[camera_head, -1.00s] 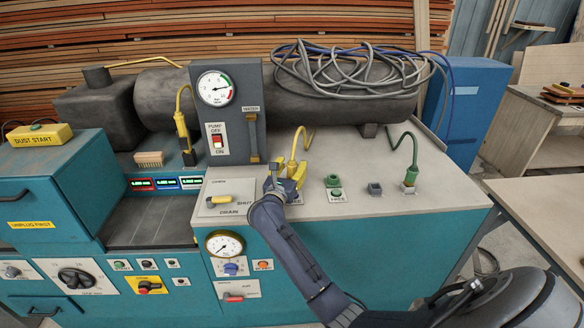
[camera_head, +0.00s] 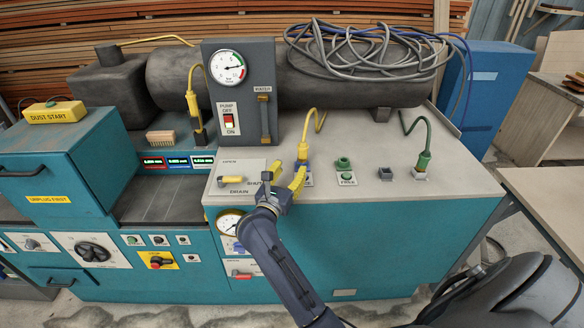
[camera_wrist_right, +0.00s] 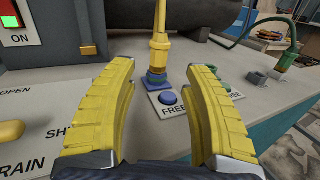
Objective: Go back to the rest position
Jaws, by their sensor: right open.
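My right gripper (camera_head: 284,184) is open and empty above the front part of the machine top. Its two yellow fingers (camera_wrist_right: 161,112) stand wide apart in the right wrist view. Beyond them, a yellow plug (camera_head: 303,151) with a yellow cable stands upright in a blue socket; it also shows in the right wrist view (camera_wrist_right: 158,58), apart from the fingers. In the head view the gripper partly covers the blue socket's area and the drain plate (camera_head: 240,176). My left gripper is not in view.
A green plug (camera_head: 424,160) stands at the right of the machine top, beside a grey socket (camera_head: 385,174) and a green socket (camera_head: 344,165). A grey pump panel (camera_head: 240,110) rises behind the drain plate. Coiled cables (camera_head: 365,50) lie on the dark tank. The top's right front is clear.

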